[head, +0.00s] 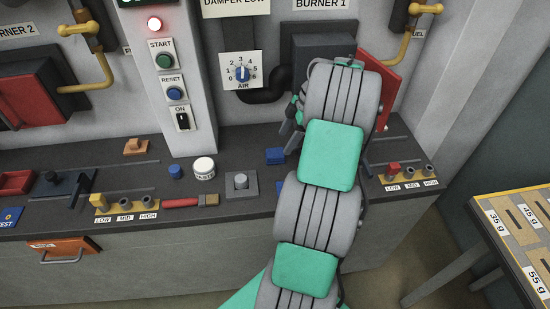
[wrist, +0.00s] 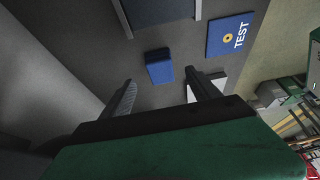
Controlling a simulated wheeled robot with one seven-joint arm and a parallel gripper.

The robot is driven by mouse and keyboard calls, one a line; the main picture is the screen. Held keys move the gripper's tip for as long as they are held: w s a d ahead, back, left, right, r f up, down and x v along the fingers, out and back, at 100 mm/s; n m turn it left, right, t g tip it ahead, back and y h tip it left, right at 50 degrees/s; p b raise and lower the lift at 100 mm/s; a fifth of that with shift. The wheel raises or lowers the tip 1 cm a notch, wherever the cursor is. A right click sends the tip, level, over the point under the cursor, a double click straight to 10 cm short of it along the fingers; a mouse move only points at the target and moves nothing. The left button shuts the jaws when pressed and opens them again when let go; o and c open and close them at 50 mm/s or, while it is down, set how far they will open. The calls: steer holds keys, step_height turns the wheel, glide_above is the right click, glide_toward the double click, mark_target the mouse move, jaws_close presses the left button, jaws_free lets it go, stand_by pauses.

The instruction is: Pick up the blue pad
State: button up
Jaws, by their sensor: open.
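The blue pad (head: 275,156) is a small dark blue block lying on the dark bench top, just left of my arm in the head view. In the wrist view the blue pad (wrist: 158,66) lies ahead of my gripper (wrist: 160,78), roughly between the lines of its two fingers. The gripper is open and empty, with its fingers apart and not visibly touching the pad. In the head view my arm hides most of the gripper.
A flat blue TEST plate (wrist: 230,36) lies right of the pad in the wrist view. A grey block with a knob (head: 240,184) and a white round tub (head: 204,168) stand left of the pad. The wall panel with a dial (head: 242,73) rises behind.

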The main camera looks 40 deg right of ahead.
mark_target(278, 152)
steer(key=p+x, duration=0.1)
steer(key=x, duration=0.6)
steer(key=c, duration=1.4)
steer(key=shift+c, duration=0.2)
steer(key=shift+d+r, duration=0.1)
steer(key=shift+r, duration=0.15)
step_height(278, 152, up, 3)
steer(key=shift+f+b, duration=0.15)
steer(key=shift+b, duration=0.4)
steer(key=s+a+r+b, duration=0.2)
steer(key=s+a+r, duration=0.1)
steer(key=s+r, duration=0.6)
steer(key=s, duration=0.4)
steer(key=shift+s+r+b, duration=0.3)
steer(key=shift+s+r, duration=0.05)
steer(key=shift+r, duration=0.05)
